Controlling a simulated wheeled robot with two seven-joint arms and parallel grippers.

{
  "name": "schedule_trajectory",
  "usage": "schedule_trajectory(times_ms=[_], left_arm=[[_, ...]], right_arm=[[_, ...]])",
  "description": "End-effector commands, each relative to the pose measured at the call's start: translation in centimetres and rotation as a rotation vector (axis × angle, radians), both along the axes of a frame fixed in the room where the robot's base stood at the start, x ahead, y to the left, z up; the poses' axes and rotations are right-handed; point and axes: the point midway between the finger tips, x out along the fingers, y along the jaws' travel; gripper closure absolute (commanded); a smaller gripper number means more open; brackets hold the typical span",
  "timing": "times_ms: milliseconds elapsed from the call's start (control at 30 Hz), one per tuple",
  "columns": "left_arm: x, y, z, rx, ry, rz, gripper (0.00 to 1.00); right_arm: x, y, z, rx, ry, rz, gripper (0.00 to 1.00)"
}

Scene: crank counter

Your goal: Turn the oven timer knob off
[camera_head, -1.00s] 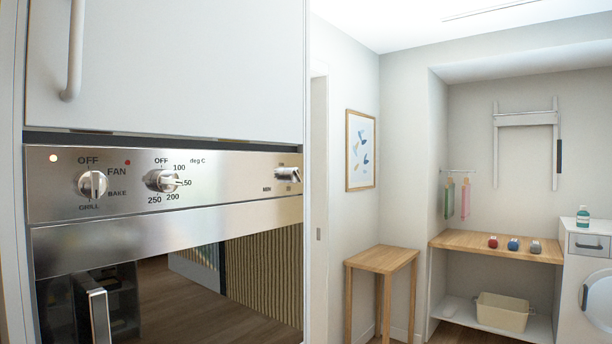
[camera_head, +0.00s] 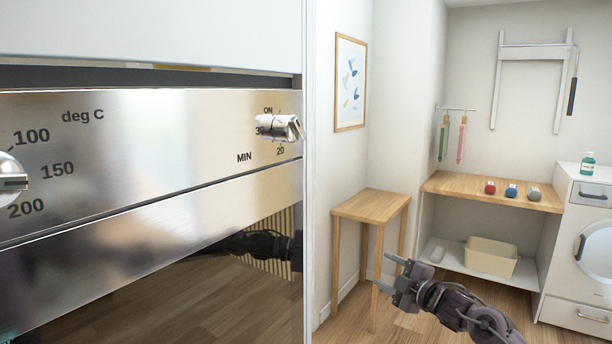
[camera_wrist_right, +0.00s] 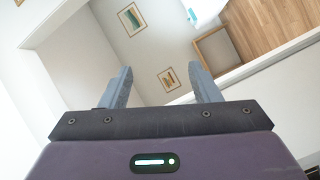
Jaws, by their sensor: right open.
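The timer knob (camera_head: 279,127) is a silver knob at the right end of the steel oven panel (camera_head: 150,160) in the head view. Its grip bar lies roughly sideways. Labels ON, 20 and MIN show around it, others are partly covered by the knob. My right gripper (camera_head: 387,272) is open and empty, to the right of the oven and lower than the knob, well apart from it. In the right wrist view its two fingers (camera_wrist_right: 162,70) stand apart with nothing between them. My left gripper is not in view.
The temperature knob (camera_head: 12,181) shows at the left edge. A wooden side table (camera_head: 370,206) stands right of the oven. Behind are a wooden shelf (camera_head: 455,188), a cream bin (camera_head: 490,257) and a white washer (camera_head: 590,240). Air before the panel looks clear.

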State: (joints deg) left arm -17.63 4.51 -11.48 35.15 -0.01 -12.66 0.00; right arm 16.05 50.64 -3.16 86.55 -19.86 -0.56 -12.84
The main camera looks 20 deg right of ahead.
Motion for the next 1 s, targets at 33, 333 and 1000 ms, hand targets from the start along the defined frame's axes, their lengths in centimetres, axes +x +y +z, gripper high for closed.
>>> schedule_trajectory(times_ms=[33,333,1000], left_arm=[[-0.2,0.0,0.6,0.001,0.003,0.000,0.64],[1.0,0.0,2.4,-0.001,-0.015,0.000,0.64],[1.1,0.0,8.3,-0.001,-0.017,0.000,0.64]], right_arm=[[-0.5,1.3,7.4,-0.097,-0.095,0.057,0.44],[-13.8,14.8,34.3,-0.771,-0.521,0.358,0.44],[-19.8,23.9,38.0,-1.155,-0.631,0.470,0.44]])
